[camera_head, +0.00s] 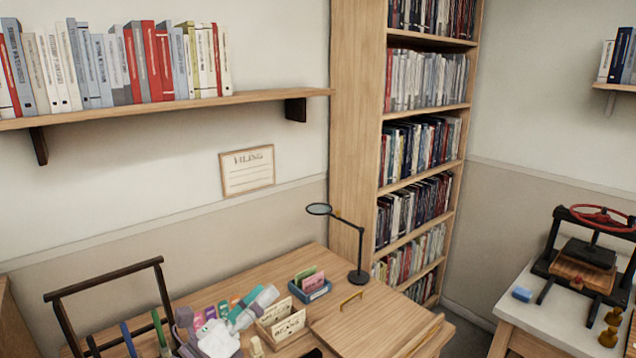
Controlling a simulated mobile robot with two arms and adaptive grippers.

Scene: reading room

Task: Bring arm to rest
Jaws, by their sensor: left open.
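My left arm comes up from the bottom edge, left of centre, over the desk (375,315). My left gripper (256,303) is a pale grey and teal shape above the desk, open, with nothing seen between its fingers. It is close to a wooden card box (283,328) in the picture; I cannot tell whether they touch. My own arm hides part of the desk behind it. My right gripper does not show.
A blue tray of cards (311,291) and a magnifier lamp (358,277) stand on the desk. A dark rack frame (105,280) rises at left. A tall bookcase (355,120) stands behind. A black press (590,255) sits on the white-topped table at right.

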